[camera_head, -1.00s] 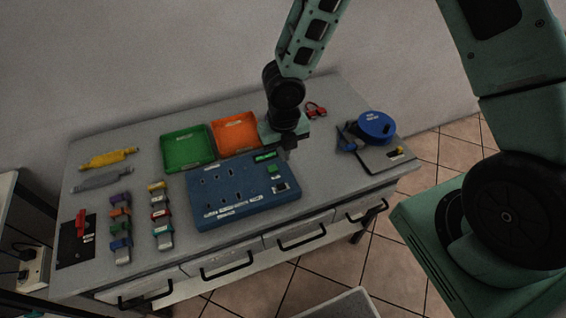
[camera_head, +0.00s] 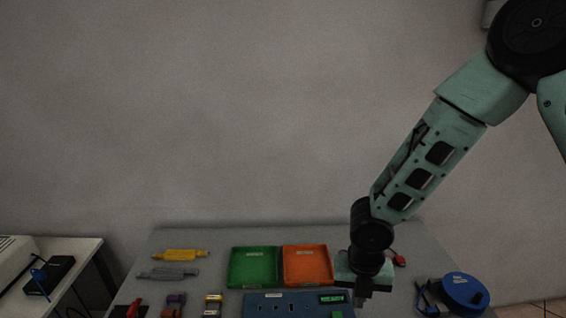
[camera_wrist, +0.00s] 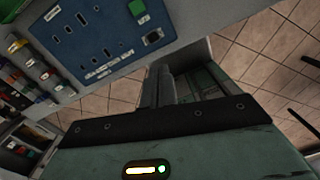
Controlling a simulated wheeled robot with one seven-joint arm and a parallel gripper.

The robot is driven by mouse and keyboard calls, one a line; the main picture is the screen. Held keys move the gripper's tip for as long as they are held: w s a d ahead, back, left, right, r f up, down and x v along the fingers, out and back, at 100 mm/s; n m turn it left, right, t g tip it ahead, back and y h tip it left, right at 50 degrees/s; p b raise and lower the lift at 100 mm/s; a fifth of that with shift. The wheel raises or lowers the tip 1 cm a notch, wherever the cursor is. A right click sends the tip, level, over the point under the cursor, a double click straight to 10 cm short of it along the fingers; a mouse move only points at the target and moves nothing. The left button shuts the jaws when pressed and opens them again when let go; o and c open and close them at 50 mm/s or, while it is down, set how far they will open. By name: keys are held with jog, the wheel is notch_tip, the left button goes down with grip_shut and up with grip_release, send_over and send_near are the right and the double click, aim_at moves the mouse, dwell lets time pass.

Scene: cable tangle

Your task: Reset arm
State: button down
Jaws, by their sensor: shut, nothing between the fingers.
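My gripper (camera_head: 363,296) hangs at the end of my arm over the right part of the workbench, just right of the blue panel (camera_head: 285,308). It is shut and holds nothing. In the wrist view my shut fingers (camera_wrist: 158,88) point past the panel's lower edge, with floor and the bench edge around them. The panel (camera_wrist: 84,25) there shows several slots, a green button (camera_wrist: 137,8) and a dark socket. In the head view the panel's lower part is cut off by the picture's bottom edge.
A green tray (camera_head: 254,285) and an orange tray (camera_head: 307,283) lie behind the panel. A blue reel (camera_head: 464,288) is at the right. Yellow (camera_head: 180,254) and grey (camera_head: 168,273) tools lie at the left. A side table (camera_head: 65,262) stands further left. The wall above is clear.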

jog(key=s+a+r+m+b, duration=0.2)
jog(key=s+r+m+b, duration=0.2)
jog(key=s+m, duration=0.5)
jog(key=s+a+r+m+y+b, duration=0.1)
jog(key=s+r+m+b, duration=0.3)
jog(key=s+m, duration=0.6)
jog(key=a+r+m, duration=0.1)
jog(key=m, duration=0.5)
jog(key=shift+s+r+m, duration=0.2)
jog(key=shift+r+m, duration=0.1)
jog(key=shift+m, duration=0.1)
